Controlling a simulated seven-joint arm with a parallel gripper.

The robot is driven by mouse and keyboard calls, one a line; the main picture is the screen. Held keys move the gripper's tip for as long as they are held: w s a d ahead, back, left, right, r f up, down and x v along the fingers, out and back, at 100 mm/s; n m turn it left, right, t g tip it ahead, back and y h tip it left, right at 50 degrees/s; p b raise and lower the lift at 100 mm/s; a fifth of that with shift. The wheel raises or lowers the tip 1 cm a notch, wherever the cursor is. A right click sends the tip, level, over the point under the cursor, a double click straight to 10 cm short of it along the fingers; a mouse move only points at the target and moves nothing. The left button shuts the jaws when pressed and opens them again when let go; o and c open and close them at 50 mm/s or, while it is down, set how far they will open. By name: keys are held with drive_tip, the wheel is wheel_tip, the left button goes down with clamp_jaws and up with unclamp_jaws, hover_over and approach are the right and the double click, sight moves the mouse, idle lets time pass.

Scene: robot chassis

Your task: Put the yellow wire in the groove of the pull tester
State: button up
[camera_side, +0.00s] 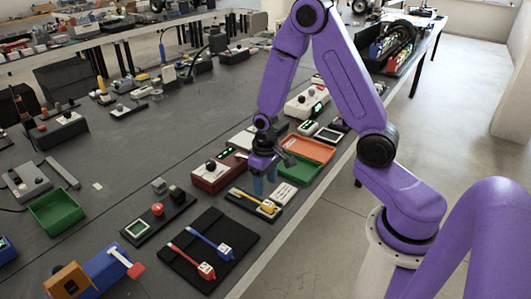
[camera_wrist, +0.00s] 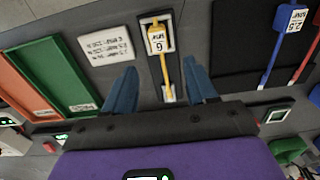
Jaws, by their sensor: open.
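The yellow wire (camera_side: 254,201) has a thin straight strip and a wider tag with dark print. It lies on a narrow dark plate (camera_side: 234,201) near the table's front edge. In the wrist view the yellow wire (camera_wrist: 164,66) runs lengthwise along the plate, with its tag at the top. My gripper (camera_side: 265,181) is open above the wire. In the wrist view the blue fingers of my gripper (camera_wrist: 160,90) stand apart, one on each side of the strip, without visible contact. I cannot tell for sure which device is the pull tester; its groove is not clearly visible.
A black mat (camera_side: 208,262) holds a red wire (camera_side: 187,259) and a blue wire (camera_side: 209,240). A red-and-grey box (camera_side: 215,179) with a green display stands behind my gripper. Green (camera_side: 299,170) and orange (camera_side: 311,150) trays lie to the right. Button boxes (camera_side: 157,216) stand to the left.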

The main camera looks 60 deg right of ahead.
wheel_tip(320, 180, up, 10)
idle(0.5)
drive_tip(key=s+a+r+n, duration=0.2)
drive_tip(key=s+n, duration=0.2)
drive_tip(key=s, duration=0.3)
drive_tip(key=s+a+r+n, duration=0.2)
drive_tip(key=s+a+n, duration=0.1)
drive_tip(key=s, duration=0.4)
drive_tip(key=s+a+r+n, duration=0.2)
drive_tip(key=s+a+n, duration=0.1)
drive_tip(key=s+n, duration=0.2)
drive_tip(key=s, duration=0.2)
drive_tip(key=shift+s+a+n, duration=0.15)
drive_tip(key=shift+s+n, duration=0.15)
drive_tip(key=shift+s, duration=0.1)
